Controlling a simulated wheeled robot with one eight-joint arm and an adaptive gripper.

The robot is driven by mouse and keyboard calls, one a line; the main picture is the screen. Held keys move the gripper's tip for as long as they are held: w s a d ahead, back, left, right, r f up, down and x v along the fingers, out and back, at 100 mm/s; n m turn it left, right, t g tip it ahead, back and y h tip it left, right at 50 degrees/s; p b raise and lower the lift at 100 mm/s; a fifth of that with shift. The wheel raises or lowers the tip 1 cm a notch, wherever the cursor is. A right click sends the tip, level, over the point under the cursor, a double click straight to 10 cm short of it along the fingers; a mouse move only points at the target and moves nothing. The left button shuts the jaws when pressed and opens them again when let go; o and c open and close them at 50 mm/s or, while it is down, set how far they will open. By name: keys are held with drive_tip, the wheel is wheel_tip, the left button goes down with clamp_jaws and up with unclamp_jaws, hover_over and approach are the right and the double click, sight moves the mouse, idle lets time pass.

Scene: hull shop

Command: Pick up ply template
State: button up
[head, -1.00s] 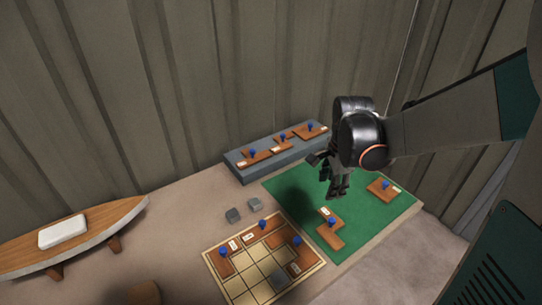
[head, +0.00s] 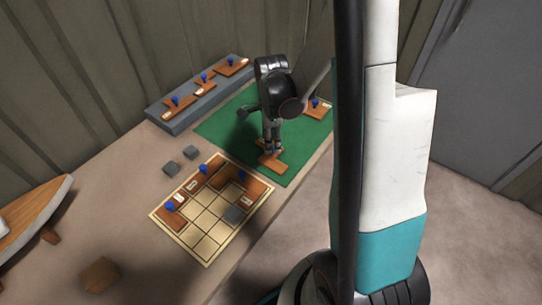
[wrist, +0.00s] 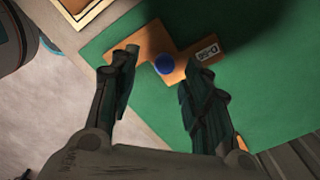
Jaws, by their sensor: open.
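An orange-brown ply template (wrist: 150,45) with a blue knob (wrist: 165,63) and a white label lies on the green mat (wrist: 105,40). In the head view the template (head: 272,164) is partly hidden behind my gripper (head: 273,152), which hangs over it pointing down. In the wrist view my gripper (wrist: 160,78) is open, with one finger on each side of the knob. The fingers look empty. I cannot tell how far above the template the fingertips are.
A gridded board (head: 197,243) with several templates lies in front of the mat. A grey block (head: 196,100) bearing 3 templates stands behind. Another template (head: 318,110) lies at the mat's right. Two small grey blocks (head: 170,167) lie left. A curved wooden piece (head: 30,220) is at far left.

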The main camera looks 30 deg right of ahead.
sight(270, 161)
drive_tip(key=f, duration=0.1)
drive_tip(key=f+b, duration=0.1)
drive_tip(key=f, duration=0.1)
drive_tip(key=f+b, duration=0.1)
drive_tip(key=f, duration=0.1)
drive_tip(key=shift+w+d+f, duration=0.1)
drive_tip(key=shift+w+d, duration=0.05)
drive_tip(key=shift+w, duration=0.1)
drive_tip(key=shift+c, duration=0.4)
clamp_jaws()
